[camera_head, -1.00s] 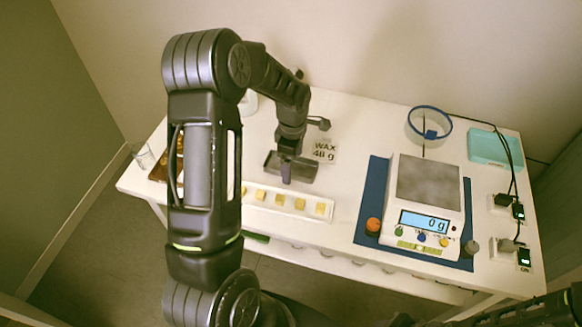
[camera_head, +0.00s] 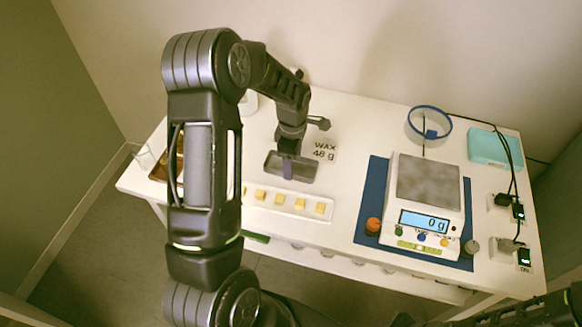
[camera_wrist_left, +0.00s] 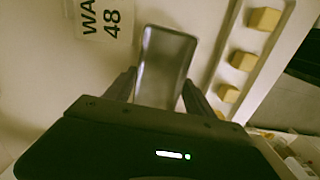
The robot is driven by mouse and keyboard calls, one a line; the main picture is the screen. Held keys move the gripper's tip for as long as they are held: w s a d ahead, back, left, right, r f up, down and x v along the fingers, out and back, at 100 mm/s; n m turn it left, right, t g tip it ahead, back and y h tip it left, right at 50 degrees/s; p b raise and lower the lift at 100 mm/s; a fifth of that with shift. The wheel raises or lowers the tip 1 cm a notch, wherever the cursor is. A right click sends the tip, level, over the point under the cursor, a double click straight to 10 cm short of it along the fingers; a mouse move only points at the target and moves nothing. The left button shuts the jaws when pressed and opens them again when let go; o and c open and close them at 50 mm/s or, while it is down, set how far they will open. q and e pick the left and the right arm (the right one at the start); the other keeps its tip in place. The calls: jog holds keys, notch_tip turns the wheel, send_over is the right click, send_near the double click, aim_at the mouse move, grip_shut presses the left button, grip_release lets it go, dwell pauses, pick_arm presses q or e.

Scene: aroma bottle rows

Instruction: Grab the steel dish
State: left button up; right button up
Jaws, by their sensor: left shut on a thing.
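The steel dish (camera_head: 303,168) is a small dark grey rectangular tray near the middle of the white table. It also shows in the left wrist view (camera_wrist_left: 166,58). My left gripper (camera_head: 288,170) points down at the dish, and its fingers lie on either side of the dish in the wrist view (camera_wrist_left: 157,84). It is shut on the dish. The exact contact at the fingertips is hard to see. My right gripper is not in view; part of an arm shows at the lower right corner.
A white tray with several yellow wax cubes (camera_head: 290,202) lies just in front of the dish. A scale (camera_head: 428,185) reading 0 g, a blue-rimmed cup (camera_head: 429,124) and a teal box (camera_head: 494,148) stand to the right.

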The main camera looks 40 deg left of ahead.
pick_arm(q)
jog(key=shift+c, duration=0.6)
jog(key=shift+r, duration=0.3)
notch_tip(320, 180, up, 9)
jog(key=b, duration=0.1)
jog(key=shift+r, duration=0.2)
